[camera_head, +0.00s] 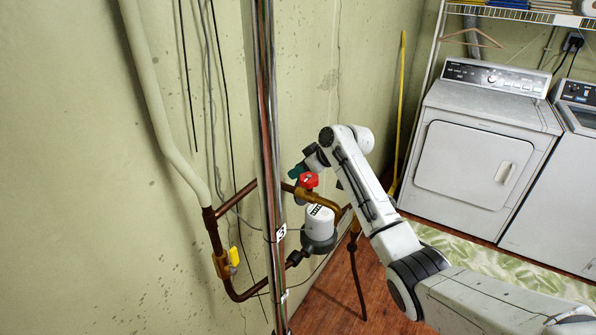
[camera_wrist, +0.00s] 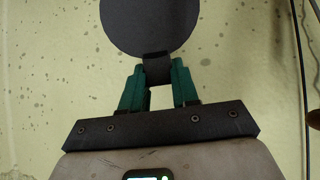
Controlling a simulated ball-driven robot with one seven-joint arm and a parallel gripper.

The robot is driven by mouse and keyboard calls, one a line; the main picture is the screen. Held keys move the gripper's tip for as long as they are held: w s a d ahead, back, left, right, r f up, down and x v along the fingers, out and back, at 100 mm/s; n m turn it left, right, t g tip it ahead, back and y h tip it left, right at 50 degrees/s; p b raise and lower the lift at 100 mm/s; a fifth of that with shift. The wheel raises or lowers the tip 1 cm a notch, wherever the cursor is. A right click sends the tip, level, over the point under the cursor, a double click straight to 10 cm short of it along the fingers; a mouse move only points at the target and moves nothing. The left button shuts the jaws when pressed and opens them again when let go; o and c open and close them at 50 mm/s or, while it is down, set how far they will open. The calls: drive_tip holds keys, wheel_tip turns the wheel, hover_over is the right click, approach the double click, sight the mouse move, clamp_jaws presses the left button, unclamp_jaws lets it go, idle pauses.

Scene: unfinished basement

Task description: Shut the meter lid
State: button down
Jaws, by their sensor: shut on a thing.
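The water meter (camera_head: 321,222) is a white cylinder with dark print on a grey base, fitted in the pipes in the head view. In the wrist view the meter lid (camera_wrist: 150,22) is a dark grey round disc, cut off by the top edge, with a short tab (camera_wrist: 158,68) at its lower rim. My gripper (camera_wrist: 158,72) is shut on this tab between its green fingers. In the head view my gripper (camera_head: 296,172) is above and left of the meter, close to the red valve handle. I cannot make out the lid clearly in the head view.
The red valve handle (camera_head: 308,180) and a brass pipe (camera_head: 318,199) are close to my gripper. Vertical pipes (camera_head: 268,130) stand to its left. A yellow-handled valve (camera_head: 233,257) is lower left. A dryer (camera_head: 480,150) stands at the right, with wooden floor (camera_head: 335,300) below.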

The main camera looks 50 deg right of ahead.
drive_tip(key=s+f+t+b, duration=0.1)
drive_tip(key=s+t+b, duration=0.2)
drive_tip(key=b, duration=0.4)
drive_tip(key=s+d+f+t+y+b, duration=0.1)
drive_tip(key=s+t+b, duration=0.2)
drive_tip(key=b, duration=0.4)
drive_tip(key=s+d+f+t+b, duration=0.1)
drive_tip(key=s+t+b, duration=0.2)
drive_tip(key=b, duration=0.4)
drive_tip(key=shift+s+f+y, duration=0.1)
drive_tip(key=shift+s+y, duration=0.3)
drive_tip(key=s+f+t+b, duration=0.1)
drive_tip(key=t+b, duration=0.1)
drive_tip(key=b, duration=0.4)
drive_tip(key=shift+s+d+f, duration=0.1)
drive_tip(key=shift+s+f, duration=0.05)
drive_tip(key=shift+s, duration=0.05)
drive_tip(key=s+f+t+y+b, duration=0.1)
drive_tip(key=s+f+t+b, duration=0.2)
drive_tip(key=b, duration=1.8)
wheel_tip(320, 180, down, 3)
drive_tip(key=shift+s+d+f+t, duration=0.15)
drive_tip(key=shift+d+t, duration=0.2)
drive_tip(key=shift+t, duration=0.55)
drive_tip(key=shift+f+b, duration=0.1)
drive_tip(key=shift+b, duration=0.35)
drive_tip(key=c, duration=0.8)
unclamp_jaws()
drive_tip(key=shift+c, duration=0.2)
